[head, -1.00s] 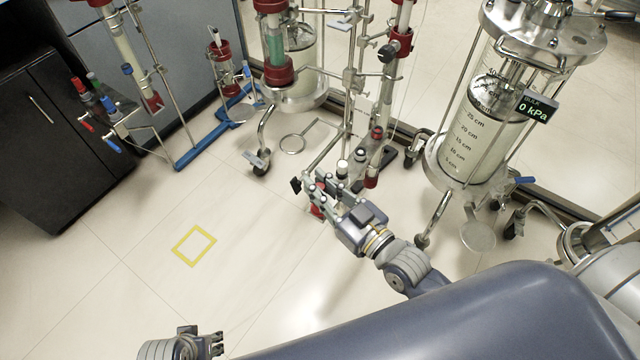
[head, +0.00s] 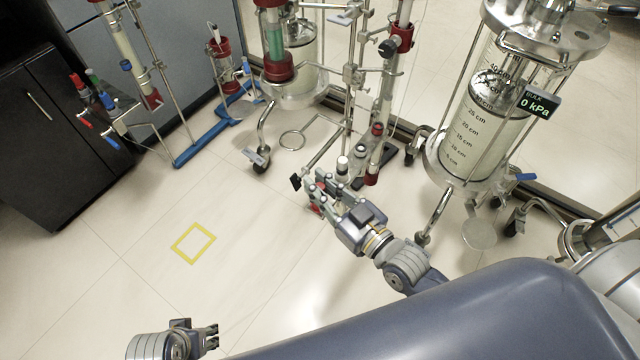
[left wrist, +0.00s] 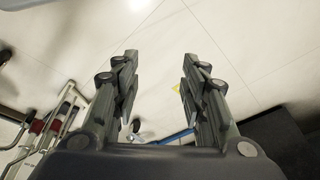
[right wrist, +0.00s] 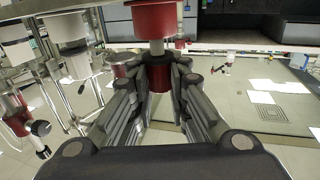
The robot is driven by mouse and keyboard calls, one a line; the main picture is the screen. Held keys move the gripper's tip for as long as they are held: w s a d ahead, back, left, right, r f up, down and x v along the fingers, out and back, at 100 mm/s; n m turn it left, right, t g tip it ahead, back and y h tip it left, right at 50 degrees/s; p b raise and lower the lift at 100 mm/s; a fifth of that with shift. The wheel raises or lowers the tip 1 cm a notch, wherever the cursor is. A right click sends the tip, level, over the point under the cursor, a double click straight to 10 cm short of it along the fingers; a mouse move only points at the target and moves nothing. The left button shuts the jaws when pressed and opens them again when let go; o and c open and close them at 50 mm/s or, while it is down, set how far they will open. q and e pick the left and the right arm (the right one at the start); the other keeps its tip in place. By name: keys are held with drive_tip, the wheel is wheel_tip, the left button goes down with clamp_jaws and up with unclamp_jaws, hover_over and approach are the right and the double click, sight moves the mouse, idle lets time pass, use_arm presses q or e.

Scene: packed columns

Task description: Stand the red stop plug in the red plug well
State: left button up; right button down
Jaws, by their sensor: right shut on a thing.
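My right gripper (head: 318,192) is shut on a red piece, which I take to be the red stop plug (right wrist: 158,80). In the right wrist view it sits between the fingertips, below a grey shaft and a wider red cylinder (right wrist: 153,20). Whether these are one piece I cannot tell. In the head view only a bit of red (head: 314,209) shows at the fingers, which hide the rest. I cannot make out the red plug well for certain. My left gripper (head: 214,337) is open and empty over the floor, its fingers apart in the left wrist view (left wrist: 160,85).
Red-collared glass columns on metal stands (head: 395,80) rise just behind my right gripper. White-topped fittings (head: 342,164) stand close beside it. A steel vessel (head: 480,120) on casters is to the right. The floor around the yellow square (head: 193,244) is clear.

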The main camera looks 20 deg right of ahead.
drive_tip(key=shift+f, duration=0.3)
drive_tip(key=c, duration=1.5)
unclamp_jaws()
use_arm(q)
drive_tip(key=shift+v, duration=0.75)
use_arm(e)
drive_tip(key=shift+o, duration=0.2)
use_arm(q)
drive_tip(key=shift+w, duration=0.1)
use_arm(e)
drive_tip(key=v, duration=1.2)
